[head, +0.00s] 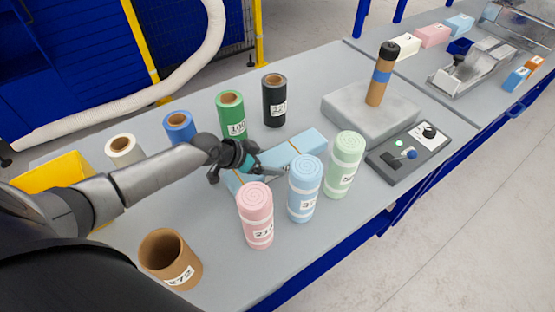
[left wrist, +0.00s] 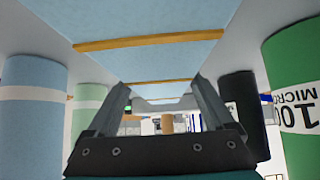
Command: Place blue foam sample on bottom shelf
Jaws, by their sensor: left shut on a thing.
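A long light blue foam block (head: 307,139) with thin orange-brown bands lies on the grey table among the upright rolls. My left gripper (head: 256,166) is shut on this block near its middle, and the gripper and arm hide part of it. In the left wrist view the block (left wrist: 150,62) fills the upper middle, running away from the camera, with the two fingers (left wrist: 163,95) close below it. Whether the block is clear of the table cannot be told. No bottom shelf can be made out. My right gripper is not in view.
Pink (head: 256,215), light blue (head: 304,188) and pale green (head: 344,165) rolls stand close in front of the block. Green (head: 231,116) and black (head: 275,100) rolls stand behind. A grey press base (head: 350,108) and control box (head: 408,151) are to the right.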

